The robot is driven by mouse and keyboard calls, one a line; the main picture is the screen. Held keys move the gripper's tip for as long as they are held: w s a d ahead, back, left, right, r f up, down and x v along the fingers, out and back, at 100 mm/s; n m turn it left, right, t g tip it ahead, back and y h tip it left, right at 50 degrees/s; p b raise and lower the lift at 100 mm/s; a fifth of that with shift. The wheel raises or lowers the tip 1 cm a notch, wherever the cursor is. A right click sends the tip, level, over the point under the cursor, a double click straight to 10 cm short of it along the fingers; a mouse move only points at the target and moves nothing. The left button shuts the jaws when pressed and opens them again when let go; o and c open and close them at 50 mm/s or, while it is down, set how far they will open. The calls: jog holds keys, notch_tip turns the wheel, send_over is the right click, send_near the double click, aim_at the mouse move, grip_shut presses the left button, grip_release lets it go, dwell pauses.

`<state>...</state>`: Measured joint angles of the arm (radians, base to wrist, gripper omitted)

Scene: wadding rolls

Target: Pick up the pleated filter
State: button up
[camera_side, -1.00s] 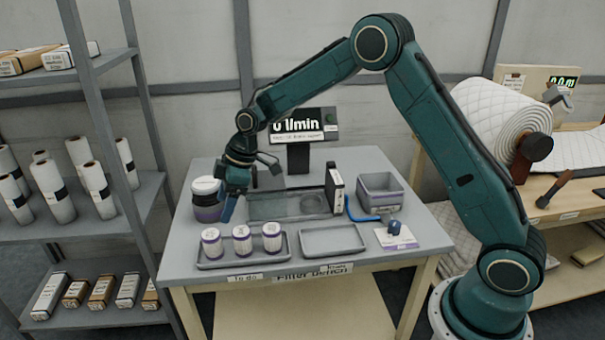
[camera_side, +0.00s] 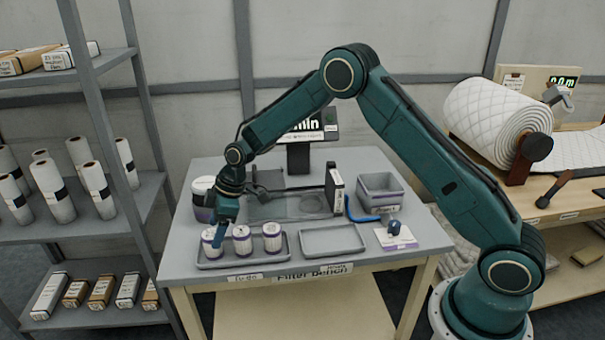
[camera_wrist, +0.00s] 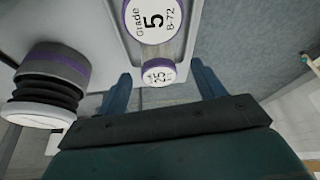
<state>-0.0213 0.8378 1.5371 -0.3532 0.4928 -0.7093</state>
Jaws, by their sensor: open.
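Several candidates show; I cannot tell for sure which one is the pleated filter. Three white canisters with purple bands stand upright in the grey "to do" tray (camera_side: 245,263): a left one (camera_side: 207,246), a middle one (camera_side: 242,243) and a right one (camera_side: 272,240). My gripper (camera_side: 222,236) is open and empty, low over the tray's left end, partly covering the left canister. In the wrist view a canister marked 25 (camera_wrist: 157,74) lies between and just beyond the fingertips, with a larger-looking one marked Grade 5 (camera_wrist: 155,18) past it. A black ribbed, purple-banded container (camera_wrist: 45,90) is at left.
A white-lidded jar (camera_side: 203,186) stands behind my gripper. A clear-topped fixture with an upright panel (camera_side: 336,188) fills the bench middle.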

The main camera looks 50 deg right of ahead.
aim_at(213, 233)
jog(key=shift+x, duration=2.05)
jog(key=c, duration=1.1)
jog(key=shift+r, duration=0.2)
notch_tip(213, 233, up, 20)
jog(key=shift+f, duration=0.15)
